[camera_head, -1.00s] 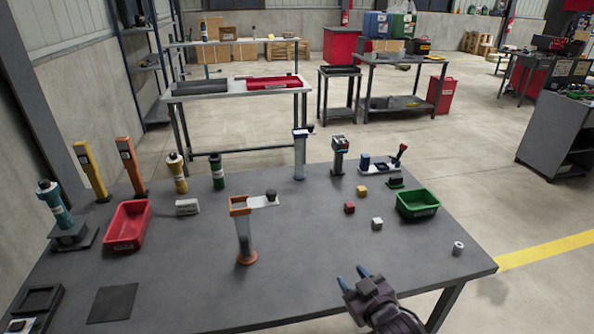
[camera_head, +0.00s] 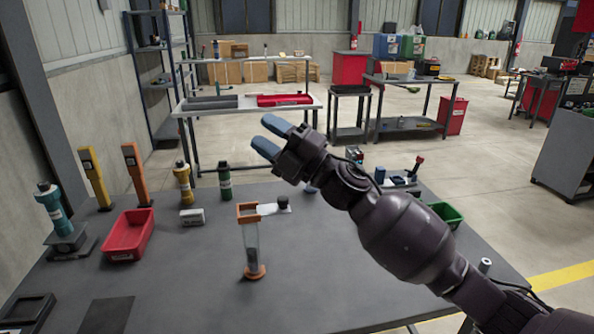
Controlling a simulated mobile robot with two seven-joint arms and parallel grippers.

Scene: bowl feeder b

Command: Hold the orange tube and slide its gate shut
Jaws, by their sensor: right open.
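The orange tube (camera_head: 252,240) stands upright on the table, with an orange collar, a clear body and an orange round foot. Its gate (camera_head: 268,209), a pale plate with a black knob (camera_head: 283,202), sticks out to the right from the collar. My right gripper (camera_head: 269,136) is open and empty, raised above and beyond the tube in the picture, with its blue fingertips pointing up and left. It is apart from the tube and the knob. My right arm hides part of the table's right side. My left gripper is not in view.
A red bin (camera_head: 128,236), a white labelled block (camera_head: 192,217), and yellow (camera_head: 183,184) and green (camera_head: 225,181) tubes stand to the left. A green bin (camera_head: 446,213) is partly hidden behind my arm. The table front around the orange tube is clear.

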